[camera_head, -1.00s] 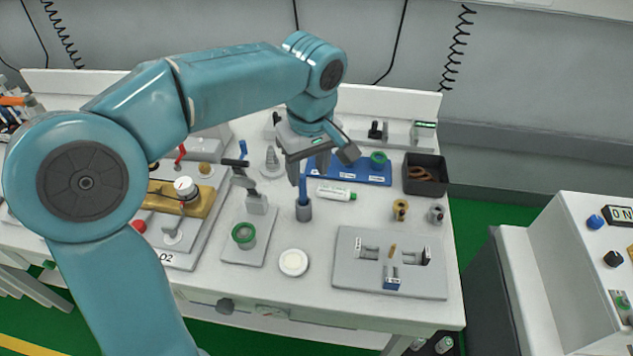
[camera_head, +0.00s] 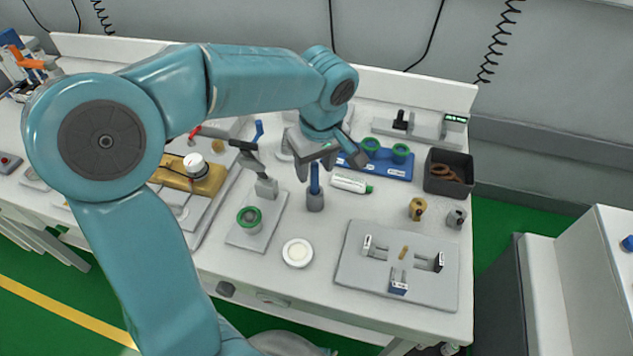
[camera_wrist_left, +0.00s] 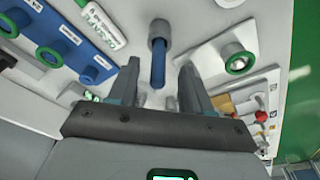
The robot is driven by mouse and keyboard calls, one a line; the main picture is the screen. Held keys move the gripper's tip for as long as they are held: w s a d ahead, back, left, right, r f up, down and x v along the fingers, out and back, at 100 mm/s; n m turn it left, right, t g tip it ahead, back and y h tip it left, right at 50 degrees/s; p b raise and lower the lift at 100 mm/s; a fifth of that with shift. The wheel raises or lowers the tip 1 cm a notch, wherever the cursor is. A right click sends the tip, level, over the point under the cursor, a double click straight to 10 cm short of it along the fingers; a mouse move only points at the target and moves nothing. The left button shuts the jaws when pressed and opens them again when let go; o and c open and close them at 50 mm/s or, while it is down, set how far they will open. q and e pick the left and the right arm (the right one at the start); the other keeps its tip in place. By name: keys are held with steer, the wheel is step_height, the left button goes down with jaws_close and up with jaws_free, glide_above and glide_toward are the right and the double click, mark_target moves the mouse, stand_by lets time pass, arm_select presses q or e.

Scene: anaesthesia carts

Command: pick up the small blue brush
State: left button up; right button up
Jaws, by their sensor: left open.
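The small blue brush (camera_head: 314,176) stands upright in a small grey cup (camera_head: 315,202) on the white cart top. Only its blue handle shows; its lower end is hidden in the cup. My left gripper (camera_head: 329,172) is open above the cup, with its fingers on either side of the handle in this view. In the left wrist view the blue handle (camera_wrist_left: 158,70) lies between the two spread fingers (camera_wrist_left: 160,84), and the grey cup (camera_wrist_left: 160,30) is beyond them. I cannot tell whether a finger touches the handle. My right gripper is not in view.
A white tube (camera_head: 350,184) lies close right of the cup. A blue rack (camera_head: 398,172) with green rings stands behind it. A white round dish (camera_head: 297,253) is in front, a grey fixture plate (camera_head: 351,269) front right, and a lever stand (camera_head: 266,187) to the left.

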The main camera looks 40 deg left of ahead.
mark_target(314, 179)
arm_select(q)
steer(key=shift+f, duration=0.25)
steer(key=f, duration=0.5)
steer(key=shift+w+a, duration=0.3)
steer(key=shift+a, duration=0.1)
steer(key=shift+s+r, duration=0.1)
steer(key=shift+s, duration=0.1)
steer(key=shift+w, duration=0.1)
jaws_close()
